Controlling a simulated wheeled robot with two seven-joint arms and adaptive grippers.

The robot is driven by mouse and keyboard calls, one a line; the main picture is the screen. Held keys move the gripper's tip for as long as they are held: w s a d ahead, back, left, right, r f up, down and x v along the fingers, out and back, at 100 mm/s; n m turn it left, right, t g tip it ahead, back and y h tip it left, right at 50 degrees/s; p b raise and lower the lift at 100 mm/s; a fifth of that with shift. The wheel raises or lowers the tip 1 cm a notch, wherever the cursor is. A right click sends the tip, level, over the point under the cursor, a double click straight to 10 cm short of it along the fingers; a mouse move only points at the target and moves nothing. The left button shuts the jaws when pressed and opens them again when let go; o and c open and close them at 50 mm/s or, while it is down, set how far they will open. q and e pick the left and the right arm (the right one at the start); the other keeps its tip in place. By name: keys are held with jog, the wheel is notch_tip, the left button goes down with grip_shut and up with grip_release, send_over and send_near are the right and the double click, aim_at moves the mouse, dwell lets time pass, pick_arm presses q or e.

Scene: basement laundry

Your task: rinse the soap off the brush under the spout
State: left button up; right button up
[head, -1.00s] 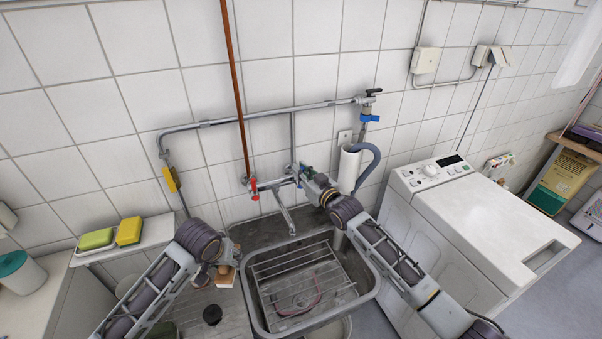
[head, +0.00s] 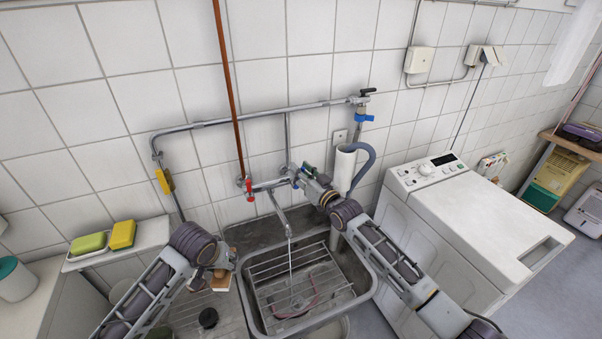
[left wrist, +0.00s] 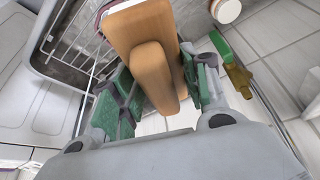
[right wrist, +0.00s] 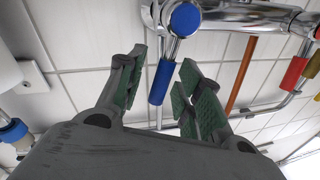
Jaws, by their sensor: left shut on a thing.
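The wooden brush (head: 221,281) is held by my left gripper (head: 212,271) at the left edge of the sink. In the left wrist view the shut fingers grip the brush's wooden back (left wrist: 148,45); soap on it cannot be made out. The spout (head: 282,218) hangs over the sink (head: 365,290), and a thin water stream (head: 290,258) falls from it, right of the brush and apart from it. My right gripper (head: 298,176) is at the tap. In the right wrist view its fingers are open, with the blue tap handle (right wrist: 162,80) between them.
A wire rack (head: 262,275) lies in the sink. A yellow sponge (head: 122,235) and a green soap block (head: 88,243) sit on the left ledge. A washing machine (head: 490,225) stands right of the sink. Pipes run along the tiled wall.

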jog(key=shift+s, duration=0.1)
jog(key=v, duration=1.1)
jog(key=shift+s+d, duration=0.25)
jog(key=shift+s, duration=0.05)
dwell(0.4)
jog(key=shift+s+f, duration=0.1)
jog(key=shift+f, duration=0.1)
dwell(0.6)
